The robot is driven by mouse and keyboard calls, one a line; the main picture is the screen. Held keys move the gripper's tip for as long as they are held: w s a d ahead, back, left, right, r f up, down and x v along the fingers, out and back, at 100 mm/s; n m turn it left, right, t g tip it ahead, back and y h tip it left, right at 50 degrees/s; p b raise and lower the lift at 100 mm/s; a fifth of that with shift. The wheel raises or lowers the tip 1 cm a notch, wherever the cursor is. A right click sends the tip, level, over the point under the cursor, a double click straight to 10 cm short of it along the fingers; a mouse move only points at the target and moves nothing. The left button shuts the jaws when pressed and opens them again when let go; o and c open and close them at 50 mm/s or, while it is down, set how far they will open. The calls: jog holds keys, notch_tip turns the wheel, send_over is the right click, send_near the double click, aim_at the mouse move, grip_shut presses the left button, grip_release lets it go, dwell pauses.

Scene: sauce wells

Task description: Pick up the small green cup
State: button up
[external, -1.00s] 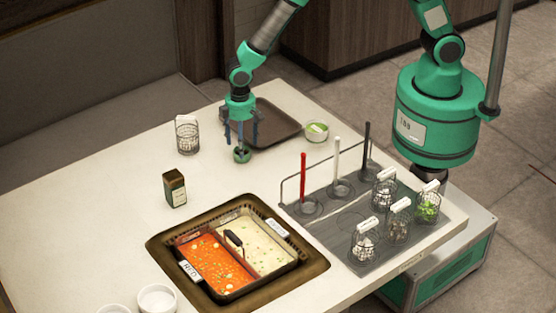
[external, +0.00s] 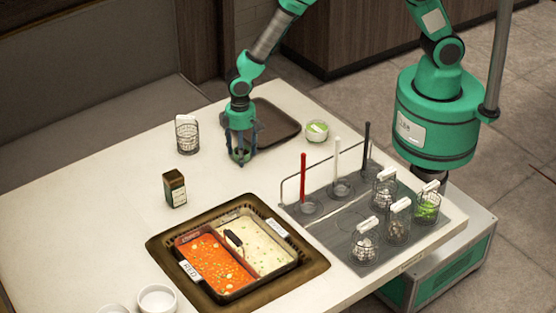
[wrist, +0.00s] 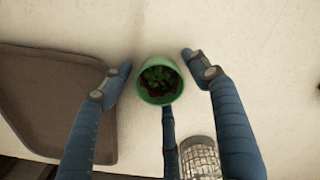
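The small green cup (wrist: 160,99) stands on the pale table and holds dark green and reddish contents. In the wrist view it sits between the blue fingers of my gripper (wrist: 157,70), with a gap on the left and right sides. A third finger is close to the cup's lower edge; I cannot tell whether it touches. In the external view my gripper (external: 240,157) points down around the cup, which the fingers mostly hide. My gripper is open.
A wire basket (external: 187,137) stands to the left. A dark box (external: 175,188) and a two-part soup pot (external: 245,288) are nearer the front.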

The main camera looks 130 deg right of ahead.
jog(key=c, duration=0.8)
jog(key=shift+r, duration=0.1)
jog(key=shift+c, duration=0.3)
jog(key=shift+r, duration=0.75)
notch_tip(320, 180, up, 2)
jog(key=shift+r+p, duration=0.15)
jog(key=shift+p, duration=0.35)
jog(key=s+a, duration=0.2)
jog(key=s, duration=0.3)
jog(key=s+a+p, duration=0.1)
jog(key=s+a, duration=0.1)
jog(key=s, duration=0.2)
jog(key=s+a+r, duration=0.1)
jog(key=s+a, duration=0.1)
jog(key=s, duration=0.3)
jog(key=shift+s+a+p, duration=0.3)
jog(key=shift+p, duration=0.05)
